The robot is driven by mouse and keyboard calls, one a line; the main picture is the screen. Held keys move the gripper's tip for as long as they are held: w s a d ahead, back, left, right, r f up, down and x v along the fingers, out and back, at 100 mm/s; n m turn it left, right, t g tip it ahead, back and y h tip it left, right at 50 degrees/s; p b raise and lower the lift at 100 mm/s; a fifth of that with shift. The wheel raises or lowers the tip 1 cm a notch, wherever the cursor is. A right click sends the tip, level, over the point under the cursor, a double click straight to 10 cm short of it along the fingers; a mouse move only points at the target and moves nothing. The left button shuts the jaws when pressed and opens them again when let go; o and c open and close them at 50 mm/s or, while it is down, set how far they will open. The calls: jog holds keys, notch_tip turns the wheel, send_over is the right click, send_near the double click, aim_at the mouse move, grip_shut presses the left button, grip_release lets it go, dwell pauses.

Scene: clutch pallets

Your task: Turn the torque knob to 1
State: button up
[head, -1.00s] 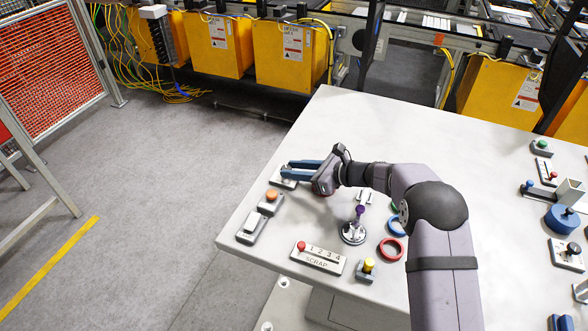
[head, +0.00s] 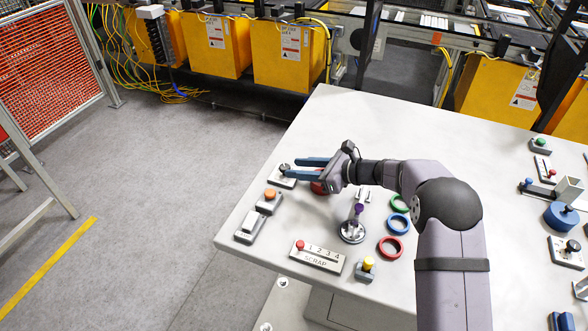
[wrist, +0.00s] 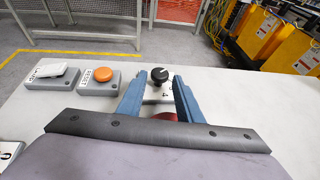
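A black round knob (head: 285,168) sits on a white plate at the table's left edge. In the wrist view the knob (wrist: 160,76) shows a light pointer mark, and a "4" is legible on its plate (wrist: 165,94). The other markings are hidden or too small, so I cannot read a torque label. My gripper (head: 291,169) has two blue fingers spread apart, pointing left at the knob. In the wrist view the fingertips (wrist: 159,78) stand on either side of the knob's line, with gaps visible. Nothing is held.
An orange button box (head: 269,195) and a grey rocker-switch box (head: 249,228) stand nearby. A purple-topped joystick (head: 358,210), a SCRAP slider plate (head: 318,257), a yellow button (head: 368,263), and red (head: 390,248), green (head: 399,224) and blue (head: 399,203) rings lie closer. Another black knob (head: 573,247) is far right.

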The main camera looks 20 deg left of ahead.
jog(key=shift+b+v, duration=0.5)
jog(key=shift+v, duration=1.9)
